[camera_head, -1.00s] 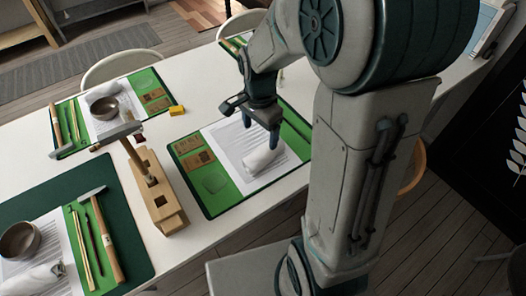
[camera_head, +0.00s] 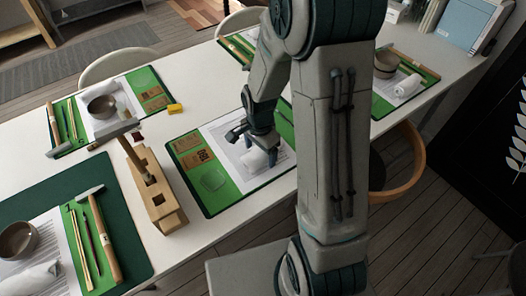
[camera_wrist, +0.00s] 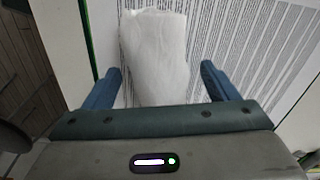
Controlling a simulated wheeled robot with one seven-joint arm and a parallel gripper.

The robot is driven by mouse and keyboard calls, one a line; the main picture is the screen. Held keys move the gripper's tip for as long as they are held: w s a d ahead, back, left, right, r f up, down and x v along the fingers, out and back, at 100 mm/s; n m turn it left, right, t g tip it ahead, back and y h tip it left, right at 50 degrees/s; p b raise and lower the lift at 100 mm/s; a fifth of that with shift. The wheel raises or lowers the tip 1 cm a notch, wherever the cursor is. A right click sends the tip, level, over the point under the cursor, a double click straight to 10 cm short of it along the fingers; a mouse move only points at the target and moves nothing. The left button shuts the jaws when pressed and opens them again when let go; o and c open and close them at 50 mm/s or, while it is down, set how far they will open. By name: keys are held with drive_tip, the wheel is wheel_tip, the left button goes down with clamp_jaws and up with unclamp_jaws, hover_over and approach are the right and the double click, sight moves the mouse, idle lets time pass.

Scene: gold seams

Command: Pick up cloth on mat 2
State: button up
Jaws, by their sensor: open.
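A white rolled cloth (camera_head: 257,158) lies on the printed sheet of the green mat (camera_head: 216,203) in the middle of the table. My gripper (camera_head: 258,150) is right over the cloth and partly hides it. In the wrist view the cloth (camera_wrist: 155,55) lies between the two blue fingers of my gripper (camera_wrist: 161,85), nearer the left finger. The fingers are spread, with a gap to the cloth on both sides. I cannot tell exactly how high the fingertips are above the mat. No mat number is legible.
A wooden stand (camera_head: 158,195) with a hammer stands left of the mat. Other mats with bowls (camera_head: 102,106), tools and cloths lie around the white table. A yellow block (camera_head: 175,109) lies behind. A chair (camera_head: 400,170) stands at the right.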

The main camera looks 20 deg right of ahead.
drive_tip(key=shift+c, duration=0.3)
drive_tip(key=c, duration=1)
drive_tip(key=shift+r, duration=0.1)
